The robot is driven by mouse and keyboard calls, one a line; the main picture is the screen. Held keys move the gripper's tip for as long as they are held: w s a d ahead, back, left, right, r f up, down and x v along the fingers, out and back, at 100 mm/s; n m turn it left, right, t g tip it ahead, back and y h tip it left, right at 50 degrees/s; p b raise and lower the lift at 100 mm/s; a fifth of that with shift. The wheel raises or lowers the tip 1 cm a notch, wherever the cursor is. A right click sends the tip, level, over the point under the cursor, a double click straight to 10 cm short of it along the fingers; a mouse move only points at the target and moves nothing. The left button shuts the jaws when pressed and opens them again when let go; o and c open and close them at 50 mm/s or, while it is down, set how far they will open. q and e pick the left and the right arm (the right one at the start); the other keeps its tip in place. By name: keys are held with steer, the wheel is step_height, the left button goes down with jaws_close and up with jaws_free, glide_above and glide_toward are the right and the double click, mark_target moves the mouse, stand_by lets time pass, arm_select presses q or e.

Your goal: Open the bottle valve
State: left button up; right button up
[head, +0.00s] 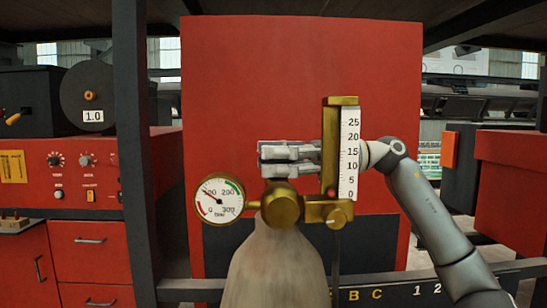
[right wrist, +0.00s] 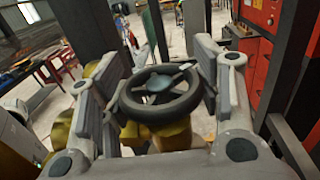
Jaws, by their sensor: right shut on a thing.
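The grey gas bottle (head: 275,262) stands upright in the middle of the head view, with a brass valve body (head: 281,203) on top. The black valve handwheel (right wrist: 160,93) shows in the right wrist view, between the two fingers. My right gripper (head: 280,156) comes in from the right, behind the flowmeter, at the top of the bottle. It also shows in the right wrist view (right wrist: 163,85), shut on the handwheel with a finger on each side. In the head view the handwheel is hidden by the gripper. My left gripper is not in view.
A round pressure gauge (head: 219,199) sits left of the valve. A brass flowmeter with a white scale (head: 349,150) stands upright on the right, close to my right wrist. A red panel (head: 230,80) is behind. A dark post (head: 131,150) stands at left, beside a red machine (head: 75,170).

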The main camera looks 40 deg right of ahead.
steer(key=shift+r+n+g+p, duration=0.2)
steer(key=shift+n+g+p, duration=0.15)
steer(key=shift+p, duration=0.25)
steer(key=n+g+y+p, duration=0.1)
steer(key=n+g+p, duration=0.1)
steer(key=g+p, duration=0.2)
steer(key=n+g+y+p, duration=0.2)
steer(key=n+g+p, duration=0.1)
steer(key=g+p, duration=0.1)
steer(key=shift+s+r, duration=0.1)
steer(key=shift+r, duration=0.1)
steer(key=shift+s+f+n+g+p, duration=0.1)
steer(key=shift+f+n+g+p, duration=0.05)
steer(key=shift+n+g+p, duration=0.85)
steer(key=shift+f+n+g+p, duration=0.1)
steer(key=shift+n+g+p, duration=0.4)
steer(key=shift+g, duration=0.75)
steer(key=shift+f+n+g, duration=0.1)
steer(key=shift+n+g, duration=0.35)
steer(key=shift+g, duration=0.15)
steer(key=o, duration=1.1)
steer(key=shift+c, duration=0.2)
steer(key=shift+r, duration=4.95)
